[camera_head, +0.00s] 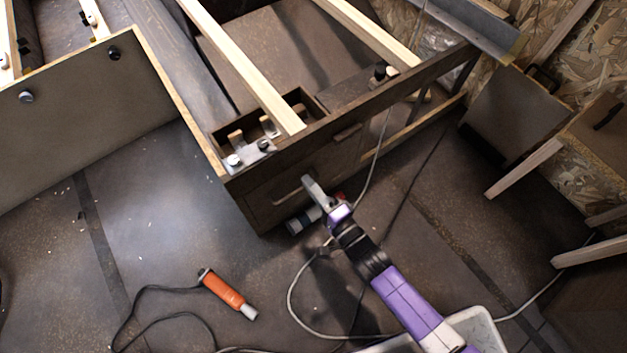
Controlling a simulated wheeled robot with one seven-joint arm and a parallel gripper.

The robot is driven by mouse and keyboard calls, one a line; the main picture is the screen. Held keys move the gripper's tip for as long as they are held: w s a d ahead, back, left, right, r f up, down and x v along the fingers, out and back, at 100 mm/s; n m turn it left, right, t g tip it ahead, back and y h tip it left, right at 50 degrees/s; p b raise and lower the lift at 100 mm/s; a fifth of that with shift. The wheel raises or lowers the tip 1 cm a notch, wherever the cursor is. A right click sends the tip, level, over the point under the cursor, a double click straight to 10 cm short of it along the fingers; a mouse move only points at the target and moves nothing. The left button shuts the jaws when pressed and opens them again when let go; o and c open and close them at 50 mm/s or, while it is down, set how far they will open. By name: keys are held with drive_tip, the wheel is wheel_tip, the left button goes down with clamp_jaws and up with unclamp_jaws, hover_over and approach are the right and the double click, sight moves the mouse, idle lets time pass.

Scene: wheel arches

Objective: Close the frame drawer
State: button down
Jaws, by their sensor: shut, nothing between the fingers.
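The frame drawer (262,207) is a dark wooden box at the near corner of the large wooden frame. Its front carries a pale bar handle (288,197). I cannot tell from this view how far the drawer stands out. My gripper (308,181) is shut and empty, with its grey tip just right of the handle, close to the drawer front. Whether it touches the front is unclear. My purple and black arm (400,295) reaches up from the lower right and hides part of the area below the frame.
An orange-handled tool (224,292) with a black cord lies on the floor at lower left. A dark and white cylinder (303,220) lies by the gripper. A light cable (292,300) loops near my arm. Wooden furniture (512,115) stands at right. Open floor lies at left.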

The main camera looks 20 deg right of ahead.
drive_tip(key=p+v, duration=0.3)
drive_tip(key=v, duration=0.7)
drive_tip(key=shift+s, duration=0.15)
